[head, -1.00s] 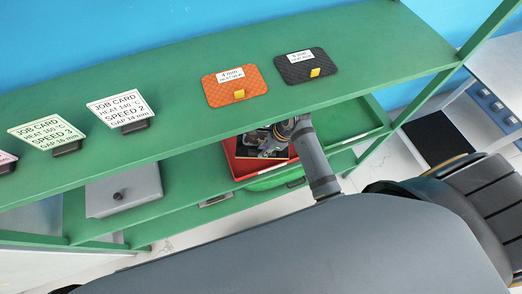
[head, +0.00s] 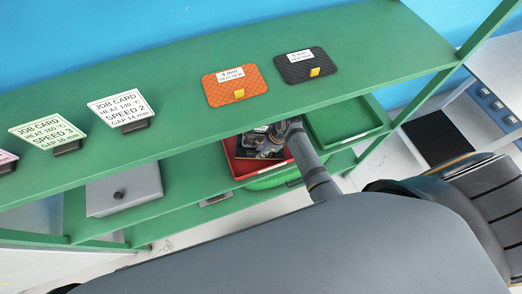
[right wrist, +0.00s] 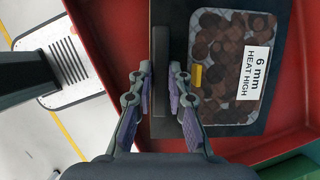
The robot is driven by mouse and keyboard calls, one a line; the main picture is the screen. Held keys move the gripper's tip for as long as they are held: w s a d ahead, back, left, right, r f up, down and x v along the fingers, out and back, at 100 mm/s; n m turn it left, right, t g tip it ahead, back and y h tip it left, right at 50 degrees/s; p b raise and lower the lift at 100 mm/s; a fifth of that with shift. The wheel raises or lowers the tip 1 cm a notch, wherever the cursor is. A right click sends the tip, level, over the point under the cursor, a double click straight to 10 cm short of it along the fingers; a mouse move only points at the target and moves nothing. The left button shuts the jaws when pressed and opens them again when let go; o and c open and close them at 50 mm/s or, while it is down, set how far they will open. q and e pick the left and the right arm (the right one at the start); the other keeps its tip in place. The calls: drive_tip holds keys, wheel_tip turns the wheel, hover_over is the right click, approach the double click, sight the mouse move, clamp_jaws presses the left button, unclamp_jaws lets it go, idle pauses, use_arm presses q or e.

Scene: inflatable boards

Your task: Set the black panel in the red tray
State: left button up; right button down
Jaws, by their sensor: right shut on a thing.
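The black panel (right wrist: 225,85) is within the walls of the red tray (right wrist: 103,40) in the right wrist view. It has a black border, a brown spotted picture, a yellow tab and a label reading 6 mm HEAT HIGH. My right gripper (right wrist: 160,95) is shut on the panel's dark upright bar at its left side. I cannot tell if the panel touches the tray floor. In the head view the red tray (head: 236,168) sits under the top shelf, and my right gripper (head: 264,143) is inside it, hiding most of the panel. My left gripper is out of view.
The green top shelf (head: 180,85) overhangs the tray. It holds an orange plate (head: 222,95), a black plate (head: 300,74) and job cards (head: 118,108). A green tray (head: 345,120) lies right of the red one.

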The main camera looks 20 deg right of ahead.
drive_tip(key=shift+w, duration=0.15)
drive_tip(key=c, duration=1.3)
unclamp_jaws()
drive_tip(key=v, duration=0.7)
drive_tip(key=shift+d+r, duration=0.1)
drive_tip(key=shift+r, duration=0.1)
